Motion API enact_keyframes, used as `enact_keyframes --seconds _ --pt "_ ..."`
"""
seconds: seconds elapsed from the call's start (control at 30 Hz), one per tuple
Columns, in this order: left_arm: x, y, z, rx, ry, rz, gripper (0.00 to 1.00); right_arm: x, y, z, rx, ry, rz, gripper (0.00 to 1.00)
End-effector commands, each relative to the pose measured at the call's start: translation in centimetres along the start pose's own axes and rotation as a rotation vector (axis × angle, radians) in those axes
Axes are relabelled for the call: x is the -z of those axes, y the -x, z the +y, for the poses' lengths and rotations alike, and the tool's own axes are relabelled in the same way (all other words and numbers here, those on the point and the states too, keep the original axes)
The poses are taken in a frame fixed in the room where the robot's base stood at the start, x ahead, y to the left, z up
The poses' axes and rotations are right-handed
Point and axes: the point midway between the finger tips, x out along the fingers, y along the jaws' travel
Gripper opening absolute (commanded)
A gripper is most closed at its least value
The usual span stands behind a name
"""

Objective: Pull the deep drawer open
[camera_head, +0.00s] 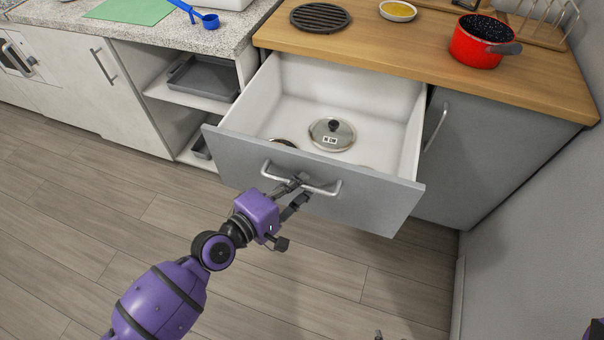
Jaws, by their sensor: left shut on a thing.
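The deep drawer (345,200) has a grey front and white inner walls, and it stands pulled out well clear of the cabinet. A pot lid with a dark knob (332,134) lies inside it, and another dark round item (284,143) is partly hidden behind the front. My left gripper (298,187) is shut on the silver drawer handle (328,189) at about its middle. Only a small dark part, perhaps of my right gripper, shows at the bottom edge; I cannot tell its state.
The wooden worktop (380,45) above holds a red pot (477,50), a black trivet (320,17) and a small bowl (398,10). A grey cabinet door (480,150) is shut at the right, beside the wall. Open shelves (160,92) stand left. The floor in front is clear.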

Motion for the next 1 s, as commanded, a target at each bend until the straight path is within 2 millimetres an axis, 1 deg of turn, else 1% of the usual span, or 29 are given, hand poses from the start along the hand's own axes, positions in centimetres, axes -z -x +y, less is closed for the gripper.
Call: enact_keyframes --seconds 0.2,0.57,0.6,0.73,1.0 --pt "-0.31 0.86 0.13 -0.007 0.004 0.002 0.0 0.33 0.0 0.0 0.0 0.0 0.006 0.4" --pt "-0.32 0.94 0.15 -0.008 0.004 0.003 0.0 0.54 0.04 0.01 0.0 0.0 0.01 0.4" --pt "-0.32 0.93 0.16 -0.008 0.004 0.003 0.12 0.54 0.04 0.01 0.0 0.0 0.009 0.4" --pt "-0.33 0.93 0.09 -0.007 0.003 0.002 0.29 0.52 0.03 0.01 0.0 0.0 0.009 0.4" --pt "-0.38 0.96 -0.08 -0.003 0.001 0.001 0.29 0.28 -0.02 0.04 0.0 0.001 0.005 0.4"
